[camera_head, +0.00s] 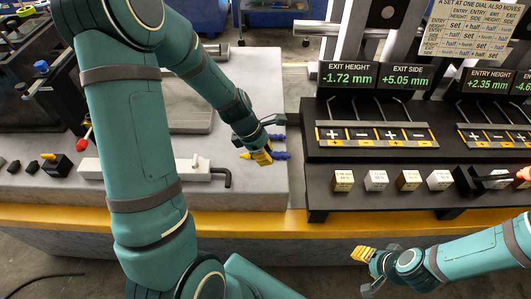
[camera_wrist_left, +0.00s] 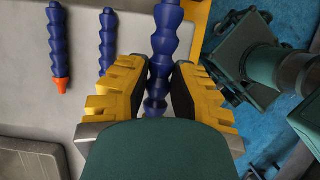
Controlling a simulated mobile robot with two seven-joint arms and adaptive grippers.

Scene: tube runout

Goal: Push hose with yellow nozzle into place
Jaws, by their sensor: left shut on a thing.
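My left gripper (camera_head: 262,155) is low over the grey slab, next to short blue hoses (camera_head: 276,137). In the left wrist view its yellow-padded fingers (camera_wrist_left: 158,95) are closed around a blue segmented hose (camera_wrist_left: 166,42). That hose runs between the fingers and past them; no yellow nozzle can be made out on it. A second blue hose (camera_wrist_left: 107,42) lies to its left, its near end by the left finger. A third blue hose (camera_wrist_left: 57,35) with an orange tip (camera_wrist_left: 61,85) lies further left. My right gripper (camera_head: 366,268) is apart from the hoses, fingers spread and empty.
A black panel (camera_head: 325,197) with labelled cubes and dial displays (camera_head: 347,75) stands right of the slab. A white block (camera_head: 140,168) with a dark bent rod lies left of my left gripper. A yellow edge (camera_head: 260,222) runs along the bench front.

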